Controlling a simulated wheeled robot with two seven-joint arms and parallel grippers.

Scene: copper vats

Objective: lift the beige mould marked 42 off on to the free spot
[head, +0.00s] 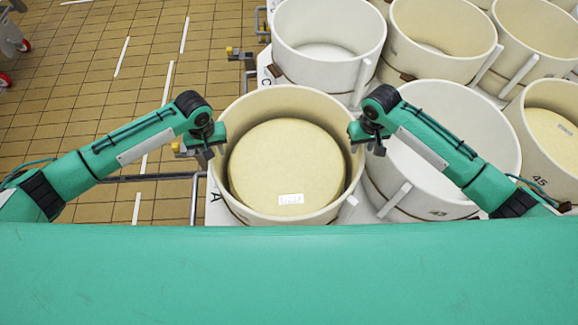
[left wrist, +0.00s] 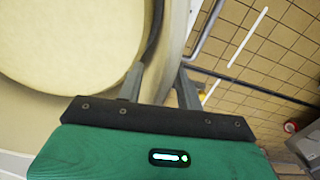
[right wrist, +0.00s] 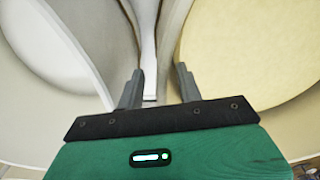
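A round beige mould (head: 262,104) stands in front of me with a pale yellow disc (head: 285,160) inside, bearing a small white label. I cannot see a number 42 on it. My left gripper (head: 208,150) is at its left rim; the left wrist view shows the open fingers (left wrist: 160,88) on either side of the rim (left wrist: 172,45). My right gripper (head: 366,146) is at its right rim; the right wrist view shows the open fingers (right wrist: 160,86) with the rim's edge between them. I cannot tell whether either touches it. The free spot cannot be made out.
A white mould marked 43 (head: 480,130) stands close on the right, another white mould (head: 325,50) behind. More beige moulds (head: 440,40) fill the back right, one marked 45 (head: 540,160). Tiled floor (head: 70,85) lies open at left, beyond a grey rail (head: 150,178).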

